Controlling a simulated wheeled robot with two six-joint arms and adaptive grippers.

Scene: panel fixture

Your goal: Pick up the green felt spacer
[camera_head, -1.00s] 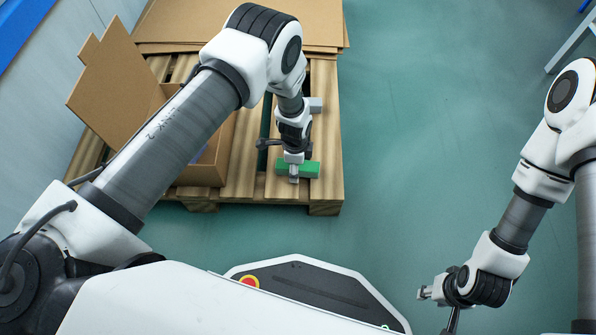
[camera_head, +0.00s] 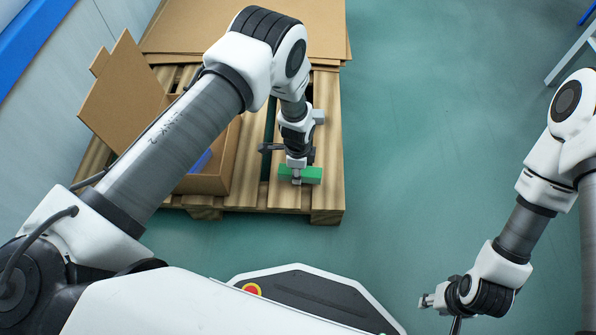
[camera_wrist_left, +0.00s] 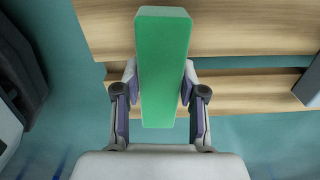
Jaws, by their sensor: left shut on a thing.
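The green felt spacer (camera_head: 314,174) is a long green block near the front right edge of the wooden pallet. My left gripper (camera_head: 297,180) is over it and shut on it. In the left wrist view the spacer (camera_wrist_left: 163,50) stands lengthwise between the two fingers of my left gripper (camera_wrist_left: 160,84), one on each side. I cannot tell whether the spacer touches the pallet. My right gripper (camera_head: 427,300) is low at the right, far from the spacer, and too small to read.
The wooden pallet (camera_head: 245,195) has gaps between its slats. An open cardboard box (camera_head: 215,184) with something blue inside stands left of my left gripper. Flat cardboard sheets (camera_head: 240,30) lie at the back. The green floor (camera_head: 420,150) right of the pallet is clear.

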